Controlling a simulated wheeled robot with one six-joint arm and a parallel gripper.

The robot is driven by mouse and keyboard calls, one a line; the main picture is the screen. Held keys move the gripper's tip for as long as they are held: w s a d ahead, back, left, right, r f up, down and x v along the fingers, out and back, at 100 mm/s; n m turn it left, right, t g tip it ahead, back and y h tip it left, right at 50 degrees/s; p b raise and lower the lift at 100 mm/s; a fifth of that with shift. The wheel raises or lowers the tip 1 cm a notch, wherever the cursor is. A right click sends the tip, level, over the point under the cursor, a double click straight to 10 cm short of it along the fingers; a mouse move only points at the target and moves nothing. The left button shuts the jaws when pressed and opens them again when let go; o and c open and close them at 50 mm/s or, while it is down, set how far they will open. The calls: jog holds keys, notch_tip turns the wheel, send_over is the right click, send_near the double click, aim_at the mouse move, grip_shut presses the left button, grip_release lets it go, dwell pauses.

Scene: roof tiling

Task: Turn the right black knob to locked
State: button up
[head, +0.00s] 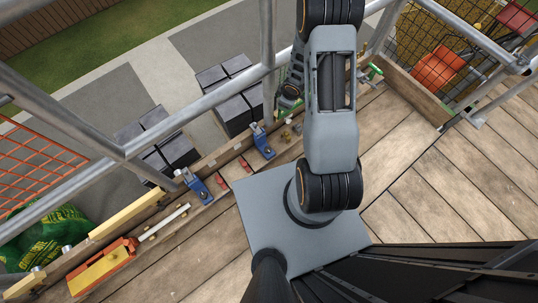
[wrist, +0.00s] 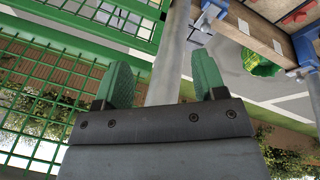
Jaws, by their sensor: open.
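I cannot make out a black knob clearly in either view. In the head view, small dark and brass-coloured fittings (head: 286,137) sit on the wooden ledge beside a blue clamp (head: 262,141); they are too small to tell apart. My gripper shows in the wrist view with two green fingers (wrist: 164,82), wide apart, with nothing between them. A grey metal pole shows in the gap beyond the fingers. In the head view my arm reaches over the ledge near the railing and hides part of it. No knob lies between the fingers.
Grey scaffold rails (head: 200,105) cross above the ledge. A second blue clamp (head: 195,185), an orange tool (head: 104,266) and a yellow wooden bar (head: 126,214) lie to the left. A green-handled fitting (head: 374,71) is at the right. The plank floor (head: 440,190) at right is clear.

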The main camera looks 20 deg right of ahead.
aim_at(268, 149)
jog(key=s+a+f+n+g+y+b, duration=0.1)
jog(key=s+a+f+y+b, duration=0.15)
jog(key=f, duration=0.75)
jog(key=s+a+f+n+g+y+b, duration=0.1)
jog(key=s+a+f+n+b, duration=0.2)
jog(key=f, duration=0.7)
jog(key=shift+m+y, duration=0.25)
jog(key=shift+m, duration=0.35)
jog(key=b+x, duration=0.1)
jog(key=x, duration=0.3)
jog(key=b+x, duration=0.2)
jog(key=x, duration=0.2)
jog(key=b+x, duration=0.2)
jog(key=x, duration=0.2)
jog(key=shift+s+d+f, duration=0.25)
jog(key=shift+f, duration=0.2)
jog(key=shift+t, duration=0.3)
jog(key=c, duration=0.9)
